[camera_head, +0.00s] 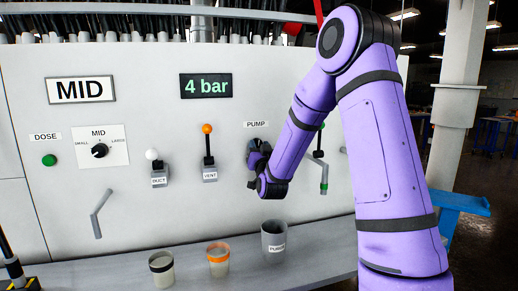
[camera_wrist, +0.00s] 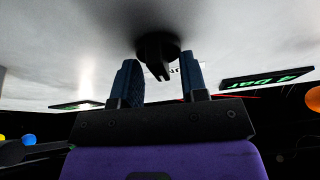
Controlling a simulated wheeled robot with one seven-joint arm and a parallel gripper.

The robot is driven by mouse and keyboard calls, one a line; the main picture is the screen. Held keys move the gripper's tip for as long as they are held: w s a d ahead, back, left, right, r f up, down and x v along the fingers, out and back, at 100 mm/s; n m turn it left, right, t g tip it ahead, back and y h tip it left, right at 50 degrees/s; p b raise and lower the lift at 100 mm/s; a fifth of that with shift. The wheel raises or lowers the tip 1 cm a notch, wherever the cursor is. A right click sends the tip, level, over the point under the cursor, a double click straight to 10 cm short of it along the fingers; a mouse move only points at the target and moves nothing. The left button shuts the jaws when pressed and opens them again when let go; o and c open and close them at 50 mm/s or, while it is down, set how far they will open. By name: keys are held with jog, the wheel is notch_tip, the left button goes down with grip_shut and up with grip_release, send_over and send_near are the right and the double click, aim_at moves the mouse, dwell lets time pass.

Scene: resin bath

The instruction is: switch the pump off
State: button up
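The PUMP label (camera_head: 256,124) is on the pale panel, just above my gripper (camera_head: 257,155). My gripper covers most of the control under that label in the head view. In the wrist view a black rotary knob (camera_wrist: 158,50) with a raised grip bar stands out from the panel. My gripper (camera_wrist: 160,78) is open there, with one blue-grey finger on each side of the knob's line. No finger visibly touches the knob. I cannot tell how far the grip bar reaches between the fingertips.
A white-balled DUCT lever (camera_head: 152,155) and orange-balled VENT lever (camera_head: 207,130) stand left of my gripper. Further left are the MID dial (camera_head: 99,150) and green DOSE button (camera_head: 49,160). A display (camera_head: 206,86) reads 4 bar. Several cups, including a PURGE cup (camera_head: 273,236), stand on the ledge below.

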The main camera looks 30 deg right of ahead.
grip_shut()
jog(key=shift+n+t+y, duration=0.4)
jog(key=shift+n+y, duration=0.3)
jog(key=shift+n, duration=0.8)
grip_release()
jog(key=v, duration=1)
jog(key=shift+s, duration=0.4)
jog(key=shift+a, duration=0.15)
